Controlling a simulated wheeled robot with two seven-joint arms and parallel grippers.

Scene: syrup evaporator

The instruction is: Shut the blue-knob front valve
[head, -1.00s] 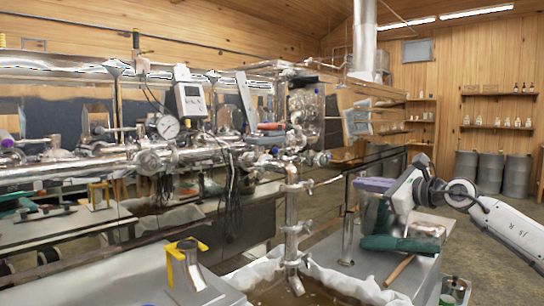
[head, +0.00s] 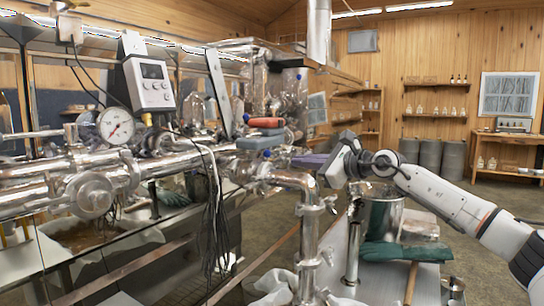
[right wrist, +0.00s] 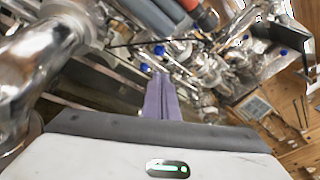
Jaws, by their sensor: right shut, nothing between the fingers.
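A blue knob (head: 266,153) shows small among the steel pipes in the middle of the head view, left of my right gripper. Several blue knobs show in the right wrist view; one (right wrist: 159,50) is just beyond the fingertips and another (right wrist: 283,52) is at the upper right. I cannot tell which belongs to the front valve, nor whether it is open. My right gripper (head: 302,160) points left at pipe height, its purple fingers close to the pipework. In the right wrist view the fingers (right wrist: 160,82) are together and empty, apparently apart from any knob. My left gripper is out of view.
A pressure gauge (head: 116,126) and a grey meter (head: 149,83) stand on the pipes at left. A vertical steel pipe (head: 309,240) comes down in front of my right gripper. A steel pot (head: 381,217) and green gloves (head: 398,251) rest on the table below my right arm.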

